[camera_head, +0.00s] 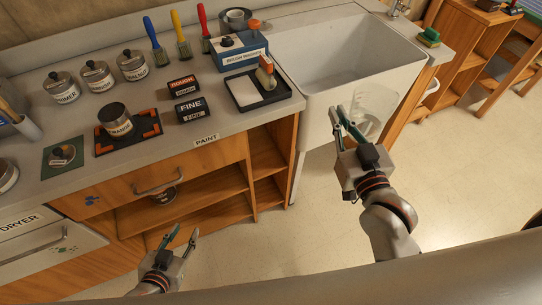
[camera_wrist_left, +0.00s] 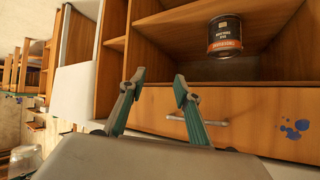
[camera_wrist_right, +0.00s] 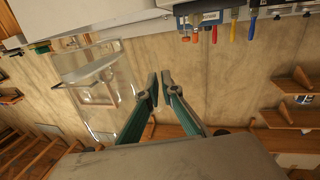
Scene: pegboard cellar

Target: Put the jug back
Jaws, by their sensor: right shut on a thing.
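The clear jug (camera_head: 377,106) is in the air in front of the sink, beside my right gripper (camera_head: 339,113). In the right wrist view the see-through jug (camera_wrist_right: 100,85) lies to the left of the fingers, which are nearly together; its handle is hard to make out there. My right gripper is shut on the jug. My left gripper (camera_head: 184,234) is open and empty in front of the lower shelves. Its spread fingers show in the left wrist view (camera_wrist_left: 158,82).
The white sink (camera_head: 340,50) stands behind the jug. The grey counter (camera_head: 80,110) holds jars, brushes, labelled blocks and a black tray (camera_head: 270,98). A can (camera_wrist_left: 225,38) stands on a shelf under the counter.

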